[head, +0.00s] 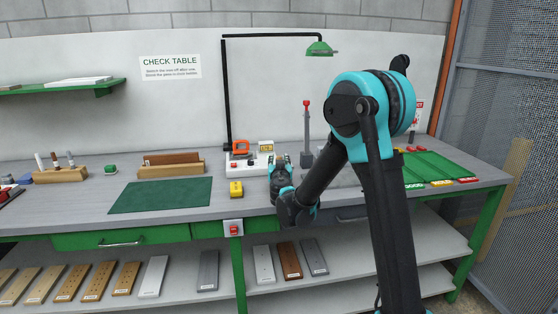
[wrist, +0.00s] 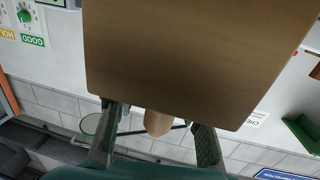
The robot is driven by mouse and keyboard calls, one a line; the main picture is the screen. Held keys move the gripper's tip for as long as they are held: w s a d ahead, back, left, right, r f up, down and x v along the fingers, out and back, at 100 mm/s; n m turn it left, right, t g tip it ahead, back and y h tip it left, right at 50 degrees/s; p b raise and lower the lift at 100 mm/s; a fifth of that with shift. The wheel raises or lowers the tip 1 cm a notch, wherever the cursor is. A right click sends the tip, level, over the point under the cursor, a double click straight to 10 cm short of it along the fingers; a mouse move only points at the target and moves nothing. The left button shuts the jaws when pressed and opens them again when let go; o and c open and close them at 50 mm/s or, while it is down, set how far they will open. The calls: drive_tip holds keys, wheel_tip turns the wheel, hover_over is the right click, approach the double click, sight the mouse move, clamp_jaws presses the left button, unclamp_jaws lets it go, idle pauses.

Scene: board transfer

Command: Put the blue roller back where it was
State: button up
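My gripper (head: 279,166) is over the middle of the table, just right of the yellow block; its fingers (wrist: 158,135) show in the wrist view. They stand apart, but a broad brown board-like surface (wrist: 180,60) covers their tips. A tan rounded wooden end (wrist: 158,124) shows between the fingers, with gaps on both sides. I cannot tell whether it is held or what it belongs to. I cannot make out a blue roller in either view. A wooden holder (head: 60,176) with upright handled tools stands at the left of the table.
A green mat (head: 161,196) lies left of the yellow block (head: 236,188). A wooden rack (head: 172,169) stands behind the mat. Green trays (head: 440,167) lie at the right. A grey lever post (head: 307,140) and a lamp (head: 320,48) rise at the back. Boards lie on the lower shelf.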

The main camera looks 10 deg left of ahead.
drive_tip(key=shift+r, duration=0.15)
drive_tip(key=s+d, duration=0.2)
drive_tip(key=s, duration=1)
drive_tip(key=d+h, duration=0.1)
drive_tip(key=d, duration=0.2)
drive_tip(key=d+f+m+g+h, duration=0.1)
drive_tip(key=d, duration=0.3)
drive_tip(key=d+h, duration=0.1)
drive_tip(key=d, duration=0.2)
drive_tip(key=shift+s+d+f+m+h, duration=0.3)
drive_tip(key=shift+d+f+m, duration=0.1)
drive_tip(key=s+d+f+m+g+h, duration=0.1)
drive_tip(key=s+d+f+g, duration=0.3)
drive_tip(key=d, duration=0.4)
drive_tip(key=s+d+f+m+g+h, duration=0.1)
drive_tip(key=s+d+f+g+h, duration=0.1)
drive_tip(key=s+d+f, duration=0.45)
drive_tip(key=s+d+f+n+g+y, duration=0.1)
drive_tip(key=s+f+g+y, duration=0.1)
drive_tip(key=s, duration=0.6)
drive_tip(key=s+d+f+n+g+y, duration=0.1)
drive_tip(key=s+f+g, duration=0.3)
drive_tip(key=s, duration=0.5)
drive_tip(key=shift+s+f+g+y, duration=0.2)
drive_tip(key=shift+g+y, duration=0.1)
drive_tip(key=shift+y, duration=0.4)
